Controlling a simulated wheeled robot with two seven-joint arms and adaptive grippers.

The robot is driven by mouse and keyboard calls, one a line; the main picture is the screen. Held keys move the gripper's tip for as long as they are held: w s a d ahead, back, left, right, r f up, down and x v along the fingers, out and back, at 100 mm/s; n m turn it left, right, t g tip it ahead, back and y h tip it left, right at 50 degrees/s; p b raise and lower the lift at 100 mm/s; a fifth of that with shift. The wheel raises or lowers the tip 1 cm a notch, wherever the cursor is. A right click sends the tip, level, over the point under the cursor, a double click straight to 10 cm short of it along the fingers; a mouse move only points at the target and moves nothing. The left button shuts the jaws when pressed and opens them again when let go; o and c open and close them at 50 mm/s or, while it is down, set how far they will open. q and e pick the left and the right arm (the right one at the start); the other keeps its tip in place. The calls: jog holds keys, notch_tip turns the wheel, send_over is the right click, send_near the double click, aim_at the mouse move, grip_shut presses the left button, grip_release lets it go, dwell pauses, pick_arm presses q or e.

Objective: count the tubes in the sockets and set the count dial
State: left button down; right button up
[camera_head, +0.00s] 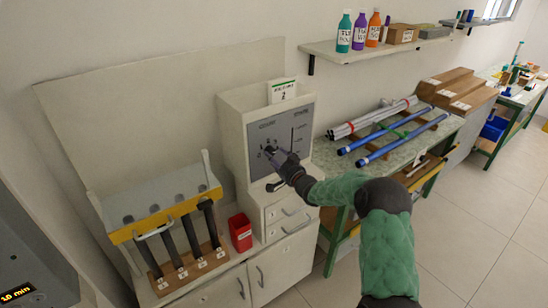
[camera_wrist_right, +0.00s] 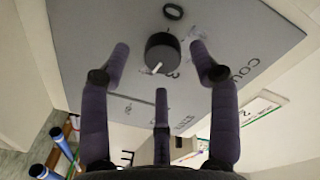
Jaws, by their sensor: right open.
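The count dial is a round black knob with a white pointer mark (camera_wrist_right: 160,50) on a grey panel (camera_head: 295,120) headed "COUNT". In the wrist view my right gripper (camera_wrist_right: 161,72) is open, its fingers spread around the knob's sides and below it, apart from it. In the head view my right gripper (camera_head: 276,158) is in front of the panel and hides much of the dial. Several black tubes (camera_head: 191,232) stand in a wooden socket base (camera_head: 190,271) at the lower left, under a grey, yellow-edged top with round holes (camera_head: 160,205). My left gripper is out of view.
A red bin (camera_head: 240,232) stands between the rack and the panel cabinet (camera_head: 285,215). A bench (camera_head: 400,150) to the right bears blue and white rods (camera_head: 400,138). A shelf (camera_head: 360,52) above holds bottles. A small dark ring (camera_wrist_right: 173,12) is on the panel near the knob.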

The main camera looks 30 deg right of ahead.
jog(key=s, duration=1)
jog(key=shift+s, duration=0.2)
jog(key=shift+r, duration=0.1)
jog(key=s+a+f+n+g+y, duration=0.1)
jog(key=s+a+f+g, duration=0.25)
jog(key=a+f, duration=0.8)
jog(key=s+a+f+g+y, duration=0.1)
jog(key=s+a+f+g, duration=0.4)
jog(key=f, duration=1)
jog(key=s+a+f+n+g, duration=0.1)
jog(key=s+a+f+g, duration=0.3)
jog(key=s+a, duration=0.5)
jog(key=s+a+f+n+g+y, duration=0.1)
jog(key=s+a+f+g, duration=0.3)
jog(key=s, duration=0.9)
jog(key=a+f+n, duration=0.1)
jog(key=a+f, duration=0.2)
jog(key=a, duration=0.2)
jog(key=shift+s+f+n+g+y, duration=0.2)
jog(key=shift+s+n+g+y, duration=0.1)
jog(key=shift+g, duration=0.05)
